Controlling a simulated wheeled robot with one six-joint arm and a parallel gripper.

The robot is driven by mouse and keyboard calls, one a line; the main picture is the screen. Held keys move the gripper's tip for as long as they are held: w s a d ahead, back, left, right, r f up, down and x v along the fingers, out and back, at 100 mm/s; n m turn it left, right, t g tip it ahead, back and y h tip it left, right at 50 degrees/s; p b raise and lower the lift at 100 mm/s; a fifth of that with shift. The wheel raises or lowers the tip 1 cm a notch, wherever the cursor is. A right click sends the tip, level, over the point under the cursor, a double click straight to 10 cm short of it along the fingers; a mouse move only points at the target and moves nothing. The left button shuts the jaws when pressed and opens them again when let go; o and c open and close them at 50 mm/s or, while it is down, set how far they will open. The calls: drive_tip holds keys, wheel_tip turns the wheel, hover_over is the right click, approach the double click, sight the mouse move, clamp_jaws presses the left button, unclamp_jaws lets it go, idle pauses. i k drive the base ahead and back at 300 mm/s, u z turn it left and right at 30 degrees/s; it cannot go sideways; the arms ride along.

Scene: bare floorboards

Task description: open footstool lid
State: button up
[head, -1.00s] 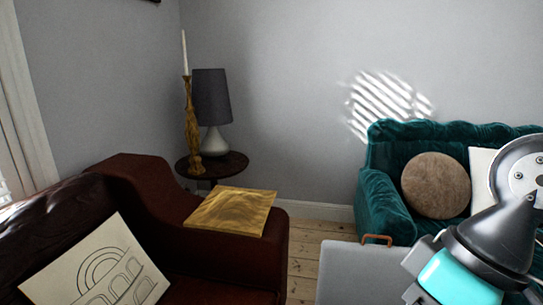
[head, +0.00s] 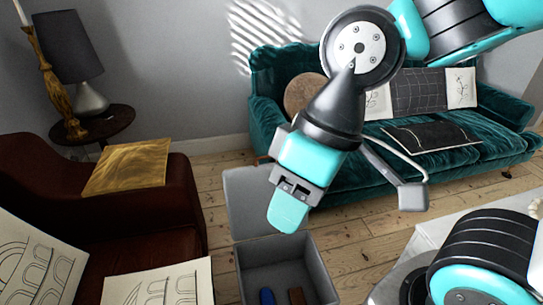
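The grey footstool (head: 244,261) stands on the floor at the bottom middle of the head view. Its lid (head: 240,195) is raised, upright behind the open box. A bit of brown handle shows at the lid's top edge. Inside the box lie a blue item (head: 267,297) and a brown item (head: 297,297). My gripper (head: 290,212) hangs in front of the lid's right part, above the box opening, and hides some of the lid. Contact with the lid cannot be told. Its fingers overlap in this view, so their gap does not show.
A dark red armchair (head: 190,200) with a yellow cloth (head: 130,166) stands close on the left. A teal sofa (head: 440,172) stands behind. A white table (head: 420,245) is at lower right. Bare floorboards (head: 365,212) show between sofa and footstool.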

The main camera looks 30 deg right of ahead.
sight(249, 192)
drive_tip(key=k, duration=1.15)
drive_tip(key=z, duration=0.65)
drive_tip(key=i, duration=1.65)
drive_tip(key=u, duration=0.6)
